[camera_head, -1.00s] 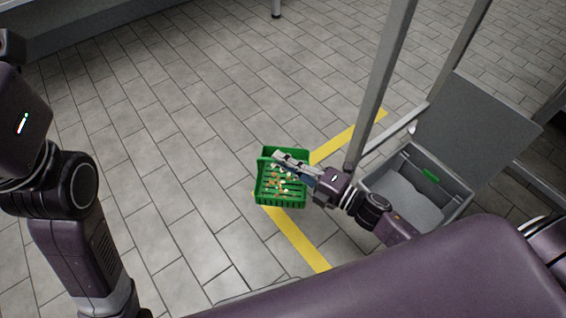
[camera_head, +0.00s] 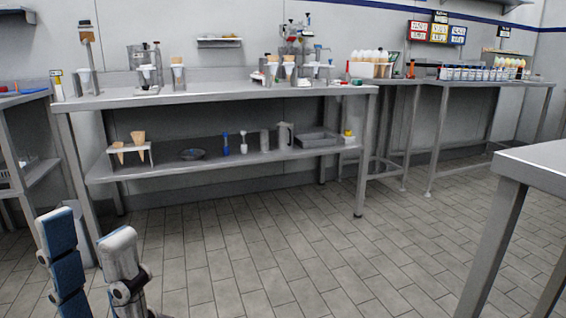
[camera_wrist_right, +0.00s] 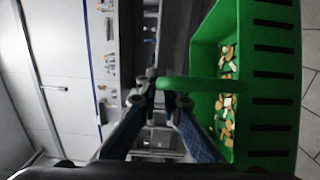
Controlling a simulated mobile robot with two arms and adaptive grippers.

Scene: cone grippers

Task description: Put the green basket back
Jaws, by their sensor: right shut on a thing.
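The green basket (camera_wrist_right: 270,90) fills the right side of the right wrist view. Small orange, white and green pieces (camera_wrist_right: 227,95) lie inside it. My right gripper (camera_wrist_right: 165,92) is shut on the basket's green rim or handle; the fingers partly hide the grip. The basket and right gripper are out of the head view. My left gripper (camera_head: 92,230) stands at the lower left of the head view, its two fingers apart with nothing seen between them.
A long metal workbench (camera_head: 220,97) with a lower shelf (camera_head: 220,165) stands ahead, with cones, holders and cups on it. A second bench (camera_head: 480,83) continues at the right. A table corner (camera_head: 540,165) juts in at right. The tiled floor (camera_head: 270,255) between is clear.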

